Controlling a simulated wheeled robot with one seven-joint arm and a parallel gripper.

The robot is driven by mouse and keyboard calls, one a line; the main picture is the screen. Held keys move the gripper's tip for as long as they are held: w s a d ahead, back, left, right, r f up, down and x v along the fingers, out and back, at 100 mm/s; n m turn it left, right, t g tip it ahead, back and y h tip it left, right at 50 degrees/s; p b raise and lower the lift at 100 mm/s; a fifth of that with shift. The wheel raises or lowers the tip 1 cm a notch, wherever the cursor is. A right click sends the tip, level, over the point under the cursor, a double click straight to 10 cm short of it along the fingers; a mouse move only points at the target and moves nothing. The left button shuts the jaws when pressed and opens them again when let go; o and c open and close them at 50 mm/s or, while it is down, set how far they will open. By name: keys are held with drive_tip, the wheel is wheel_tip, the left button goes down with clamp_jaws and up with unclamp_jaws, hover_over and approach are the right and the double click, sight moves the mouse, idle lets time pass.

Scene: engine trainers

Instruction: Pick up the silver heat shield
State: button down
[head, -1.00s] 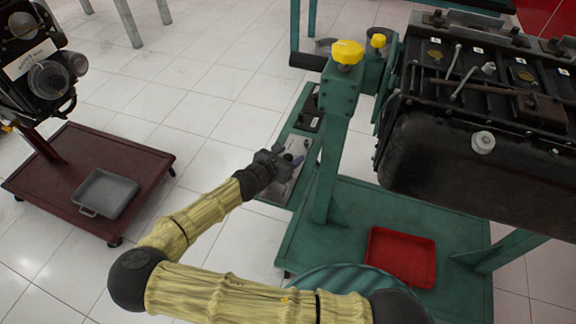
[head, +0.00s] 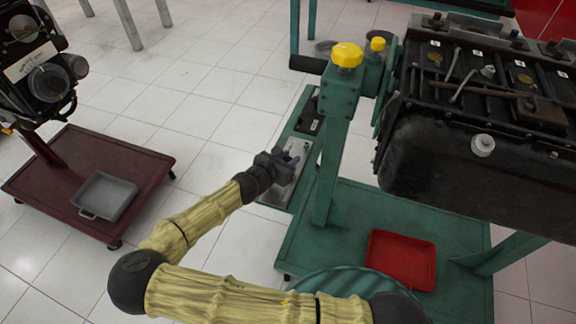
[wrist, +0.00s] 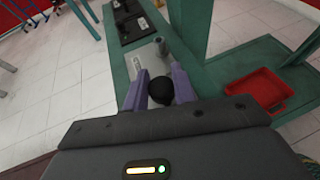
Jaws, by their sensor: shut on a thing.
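The silver heat shield, a flat pale metal plate (head: 298,150), shows at the green side shelf, partly hidden by my gripper (head: 281,158). In the wrist view the plate (wrist: 150,58) has a white label on its left and a grey post toward its far right corner. My gripper (wrist: 160,88) has its two purple fingers on either side of a round black knob (wrist: 163,88), which appears to belong to the plate. The jaws are shut on it. I cannot tell whether the plate is clear of the shelf.
Black labelled plates (wrist: 130,27) lie farther along the green shelf. The green stand's post (head: 334,150) rises close to the right of my gripper, with a black engine (head: 440,155) beyond. A red tray (head: 401,260) sits on the stand's base. Open floor lies to the left.

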sight(288, 158)
drive_tip(key=shift+r, duration=0.1)
wheel_tip(288, 158, up, 10)
drive_tip(key=shift+p, duration=0.65)
drive_tip(key=shift+a, duration=0.1)
